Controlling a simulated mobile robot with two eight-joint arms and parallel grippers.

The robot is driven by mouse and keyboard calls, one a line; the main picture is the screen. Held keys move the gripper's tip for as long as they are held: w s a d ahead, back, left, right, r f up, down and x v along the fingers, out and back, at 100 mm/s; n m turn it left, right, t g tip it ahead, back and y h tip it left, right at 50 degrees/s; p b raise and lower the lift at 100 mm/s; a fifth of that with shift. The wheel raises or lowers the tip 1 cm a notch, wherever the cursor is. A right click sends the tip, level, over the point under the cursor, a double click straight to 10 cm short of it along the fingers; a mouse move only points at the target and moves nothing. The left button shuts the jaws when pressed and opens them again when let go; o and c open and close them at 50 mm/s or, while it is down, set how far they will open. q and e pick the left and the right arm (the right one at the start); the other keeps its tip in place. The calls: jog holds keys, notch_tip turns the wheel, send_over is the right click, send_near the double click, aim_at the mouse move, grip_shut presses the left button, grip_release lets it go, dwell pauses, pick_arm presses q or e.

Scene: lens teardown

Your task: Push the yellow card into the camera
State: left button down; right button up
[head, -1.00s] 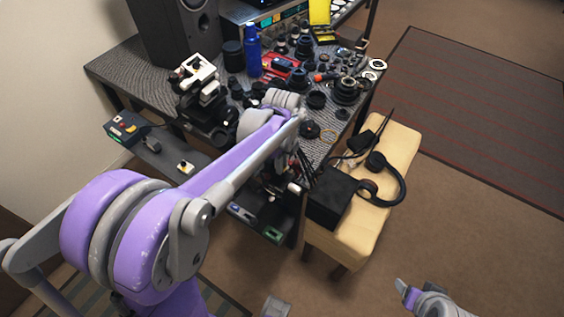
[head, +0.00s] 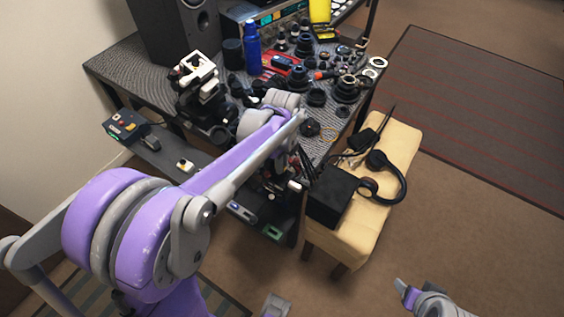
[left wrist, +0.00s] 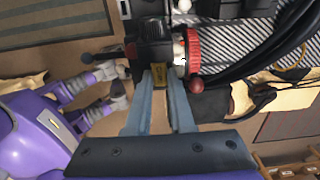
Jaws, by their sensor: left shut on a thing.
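In the left wrist view, my left gripper (left wrist: 160,72) is shut on the small yellow card (left wrist: 159,78), which shows between its fingertips. Just beyond the fingertips is the black camera (left wrist: 153,38), with a ribbed red ring (left wrist: 193,50) on its right side. The card's far end is at the camera body; I cannot tell how far it is inside. In the head view, my left forearm reaches over the table's front edge and hides most of the card and camera. A grey and purple part of my right arm shows at the bottom right of the head view; its jaw state is unclear.
The table (head: 120,68) holds a blue bottle (head: 252,50), many lens parts and a white-topped device (head: 197,72). A padded bench (head: 395,150) with a black box (head: 332,195) and headphones (head: 385,165) stands right of the table.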

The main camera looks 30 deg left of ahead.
pick_arm(q)
jog(key=shift+f+b, duration=0.5)
jog(key=shift+f, duration=0.35)
dwell(0.8)
jog(key=c, duration=0.7)
grip_release()
jog(key=shift+s+f, duration=0.1)
notch_tip(320, 180, up, 11)
jog(key=p, duration=0.1)
